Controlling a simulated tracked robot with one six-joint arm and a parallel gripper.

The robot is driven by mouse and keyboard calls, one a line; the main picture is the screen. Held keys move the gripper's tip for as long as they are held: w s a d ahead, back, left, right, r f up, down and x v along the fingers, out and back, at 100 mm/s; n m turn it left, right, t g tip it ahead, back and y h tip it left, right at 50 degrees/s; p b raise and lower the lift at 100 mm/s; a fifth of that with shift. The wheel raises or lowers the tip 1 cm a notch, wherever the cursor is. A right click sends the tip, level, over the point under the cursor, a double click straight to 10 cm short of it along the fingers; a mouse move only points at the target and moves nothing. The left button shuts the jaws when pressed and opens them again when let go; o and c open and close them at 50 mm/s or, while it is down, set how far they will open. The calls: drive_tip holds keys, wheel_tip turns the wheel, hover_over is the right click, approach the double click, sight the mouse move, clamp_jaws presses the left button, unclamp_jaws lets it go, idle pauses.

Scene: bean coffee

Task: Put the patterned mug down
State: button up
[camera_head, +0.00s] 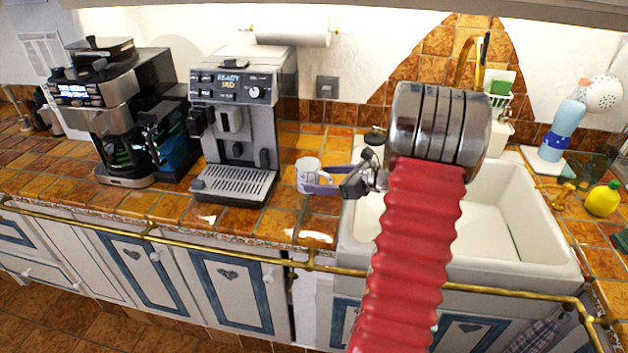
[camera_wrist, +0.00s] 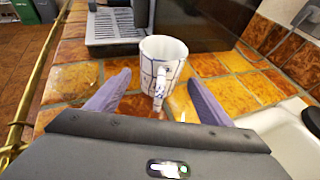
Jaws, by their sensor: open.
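The patterned mug (camera_head: 309,174) is white with dark lines and stands upright on the orange tiled counter, just right of the espresso machine. In the wrist view the mug (camera_wrist: 163,58) is ahead of my gripper, with its handle pointing toward me. My gripper (camera_head: 318,181) is open, with its purple fingers on either side of the handle. In the wrist view the open fingertips (camera_wrist: 160,88) are apart, and a gap shows between each finger and the handle. The underside of the mug is hidden.
The espresso machine (camera_head: 240,120) with its drip tray stands left of the mug, and a coffee maker (camera_head: 105,115) is further left. The white sink (camera_head: 490,225) is at right. A brass rail (camera_head: 190,241) runs along the counter's front. Bare tiles (camera_wrist: 232,95) lie right of the mug.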

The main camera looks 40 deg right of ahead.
drive_tip(key=v, duration=0.7)
drive_tip(key=shift+s+d+r, duration=0.1)
drive_tip(key=shift+s, duration=0.1)
idle(0.6)
